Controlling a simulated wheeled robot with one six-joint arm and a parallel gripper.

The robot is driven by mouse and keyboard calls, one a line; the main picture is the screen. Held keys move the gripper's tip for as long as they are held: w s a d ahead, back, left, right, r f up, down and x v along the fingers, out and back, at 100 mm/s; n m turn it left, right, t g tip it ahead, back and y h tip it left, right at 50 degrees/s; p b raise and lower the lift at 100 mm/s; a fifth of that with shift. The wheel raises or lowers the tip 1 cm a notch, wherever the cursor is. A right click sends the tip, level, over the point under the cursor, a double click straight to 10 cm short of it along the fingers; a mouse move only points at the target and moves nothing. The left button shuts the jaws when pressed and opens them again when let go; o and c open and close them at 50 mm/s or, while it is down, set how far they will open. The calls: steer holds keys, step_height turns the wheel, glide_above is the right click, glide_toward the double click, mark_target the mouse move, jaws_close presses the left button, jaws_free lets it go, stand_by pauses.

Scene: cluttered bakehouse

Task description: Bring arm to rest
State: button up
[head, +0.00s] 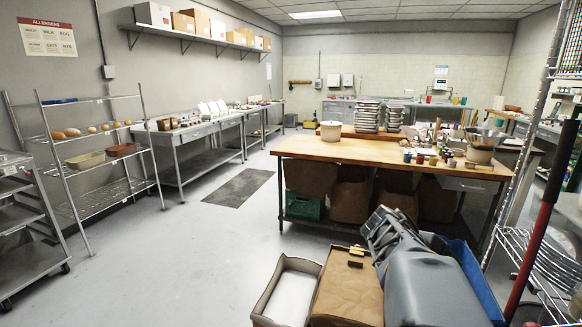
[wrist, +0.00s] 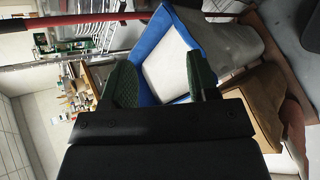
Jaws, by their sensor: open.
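My arm (head: 425,283) shows in the head view at the bottom right, folded low in front of the worktable. In the wrist view my gripper (wrist: 160,76) is open, with its two dark green fingers apart and nothing between them. Beyond the fingers is a blue crate (wrist: 168,48) with a pale inside. The blue crate (head: 478,283) also shows in the head view, partly hidden behind my arm. I cannot make out the fingertips in the head view.
A wooden-topped worktable (head: 300,148) with pots and stacked tins stands ahead. A brown box (head: 345,290) and a pale-lined bin (head: 288,290) are left of my arm. A wire rack (head: 530,262) and red pole (head: 545,215) stand at right.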

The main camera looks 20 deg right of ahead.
steer(key=w+a+f+m+t+y, duration=0.1)
steer(key=w+a+f+t+y, duration=0.15)
steer(key=a, duration=0.35)
steer(key=w+a+f+m+t+y, duration=0.1)
steer(key=w+a+f+t, duration=0.15)
steer(key=a, duration=0.25)
steer(key=w+a+f+n+t+y+p, duration=0.1)
steer(key=a+t+y+p, duration=0.2)
steer(key=a, duration=1.7)
steer(key=y, duration=0.3)
steer(key=shift+t, duration=0.4)
steer(key=shift+f, duration=0.1)
steer(key=shift+c, duration=1.1)
steer(key=shift+a, duration=0.15)
